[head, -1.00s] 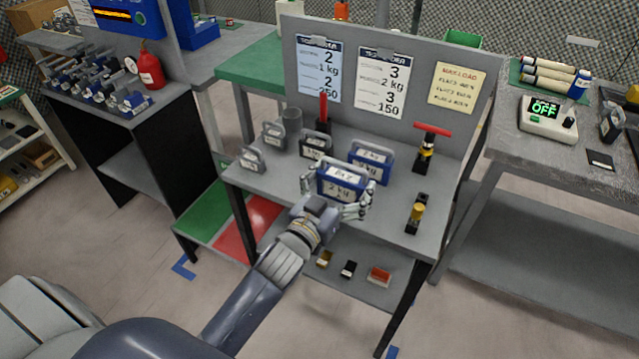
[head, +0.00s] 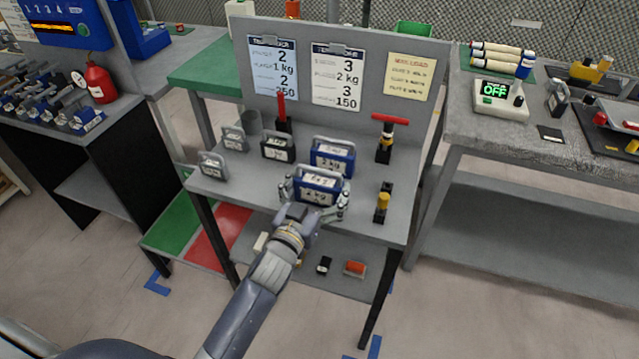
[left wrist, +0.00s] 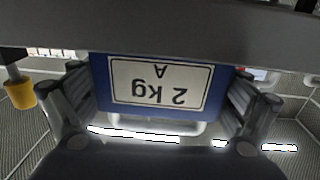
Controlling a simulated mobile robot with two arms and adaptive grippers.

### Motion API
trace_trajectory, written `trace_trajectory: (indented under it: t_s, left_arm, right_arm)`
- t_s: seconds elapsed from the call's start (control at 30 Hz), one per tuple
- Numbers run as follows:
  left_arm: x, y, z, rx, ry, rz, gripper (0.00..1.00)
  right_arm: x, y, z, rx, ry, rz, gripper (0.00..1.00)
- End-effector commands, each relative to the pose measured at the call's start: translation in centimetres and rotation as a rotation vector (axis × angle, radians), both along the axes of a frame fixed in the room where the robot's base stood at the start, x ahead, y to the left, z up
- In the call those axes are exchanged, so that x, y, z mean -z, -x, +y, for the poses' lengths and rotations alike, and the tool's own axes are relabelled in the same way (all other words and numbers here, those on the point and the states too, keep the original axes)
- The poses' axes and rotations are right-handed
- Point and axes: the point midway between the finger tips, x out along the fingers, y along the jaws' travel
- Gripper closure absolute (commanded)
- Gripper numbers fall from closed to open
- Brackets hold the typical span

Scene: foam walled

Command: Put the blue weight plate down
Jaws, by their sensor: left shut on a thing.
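The blue weight plate (head: 318,187) has a white label, which reads "2 kg" and "A" upside down in the left wrist view (left wrist: 160,83). My left gripper (head: 314,206) is shut on it, with fingers on both of its sides. The plate is upright over the front part of the grey table (head: 235,191); I cannot tell whether its base touches the top. A second blue weight (head: 333,155) stands just behind it. My right gripper is not in view.
Grey weights (head: 213,164) and a black weight (head: 277,147) stand on the left of the table. A red T-handle tool (head: 386,138) and a yellow-topped part (head: 382,203) stand on the right. A panel with sheets (head: 337,76) closes the back.

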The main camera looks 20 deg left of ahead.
Motion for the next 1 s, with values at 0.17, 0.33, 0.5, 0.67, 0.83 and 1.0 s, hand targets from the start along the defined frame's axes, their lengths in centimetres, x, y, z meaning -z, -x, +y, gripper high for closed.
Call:
trace_trajectory:
  t_s: [0.17, 0.33, 0.5, 0.67, 0.83, 1.0]
  left_arm:
    - [0.2, 0.0, 0.0, 0.0, 0.0, 0.001, 0.0]
    - [0.2, 0.0, 0.0, 0.0, 0.0, 0.001, 0.0]
    - [0.1, 0.0, 0.0, 0.0, 0.0, 0.001, 0.0]
    - [0.1, 0.6, 0.1, 0.0, 0.0, 0.002, 0.0]
    - [0.2, 3.1, 0.3, 0.0, 0.001, 0.003, 0.0]
    - [0.2, 6.3, 0.7, 0.0, 0.0, 0.003, 0.0]
  right_arm:
    - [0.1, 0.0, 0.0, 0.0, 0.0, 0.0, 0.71]
    - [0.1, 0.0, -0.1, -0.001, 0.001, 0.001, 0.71]
    - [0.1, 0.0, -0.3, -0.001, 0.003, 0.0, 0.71]
    - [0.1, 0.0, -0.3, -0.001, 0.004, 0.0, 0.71]
    - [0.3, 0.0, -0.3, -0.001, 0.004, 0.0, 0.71]
    - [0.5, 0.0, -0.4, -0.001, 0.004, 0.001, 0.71]
